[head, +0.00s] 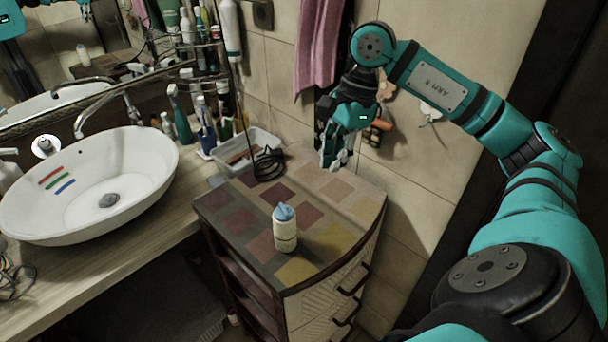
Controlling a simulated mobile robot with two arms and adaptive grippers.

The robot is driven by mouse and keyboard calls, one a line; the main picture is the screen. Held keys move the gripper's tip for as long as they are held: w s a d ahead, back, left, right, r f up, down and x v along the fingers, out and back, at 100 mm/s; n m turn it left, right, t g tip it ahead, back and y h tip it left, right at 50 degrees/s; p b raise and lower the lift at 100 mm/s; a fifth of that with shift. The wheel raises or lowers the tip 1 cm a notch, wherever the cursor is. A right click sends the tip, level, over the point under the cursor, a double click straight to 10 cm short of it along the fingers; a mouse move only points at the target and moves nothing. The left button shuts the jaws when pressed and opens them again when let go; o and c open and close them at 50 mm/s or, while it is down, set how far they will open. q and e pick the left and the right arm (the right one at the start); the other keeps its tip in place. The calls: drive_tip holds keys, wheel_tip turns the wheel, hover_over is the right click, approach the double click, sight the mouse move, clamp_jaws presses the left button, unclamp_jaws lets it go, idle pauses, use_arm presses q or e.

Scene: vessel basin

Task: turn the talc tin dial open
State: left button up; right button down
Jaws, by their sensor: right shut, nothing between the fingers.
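The talc tin (285,232) stands upright on the patterned top of a small drawer cabinet. It has a cream body and a blue dial top (284,212). The dial's exact setting is too small to tell. My right gripper (336,162) is shut and empty, up and to the right of the tin, near the tiled wall and clearly apart from the tin. My left gripper is not in view.
The drawer cabinet (231,228) has free room around the tin. A black cable (268,164) and a clear plastic box (246,147) lie at its back. A white basin (90,190) stands at left. A pink towel (318,45) hangs on the wall.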

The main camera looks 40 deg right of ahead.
sight(284, 211)
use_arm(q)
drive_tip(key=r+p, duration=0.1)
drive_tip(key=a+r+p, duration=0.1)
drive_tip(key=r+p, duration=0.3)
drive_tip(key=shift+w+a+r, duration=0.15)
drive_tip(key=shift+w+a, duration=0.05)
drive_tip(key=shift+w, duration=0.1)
use_arm(e)
drive_tip(key=w+a+f, duration=0.1)
drive_tip(key=a+f, duration=0.5)
drive_tip(key=f, duration=0.3)
drive_tip(key=shift+w+a+f, duration=0.25)
drive_tip(key=shift+w+a, duration=0.05)
drive_tip(key=shift+w, duration=0.05)
drive_tip(key=shift+d, duration=0.1)
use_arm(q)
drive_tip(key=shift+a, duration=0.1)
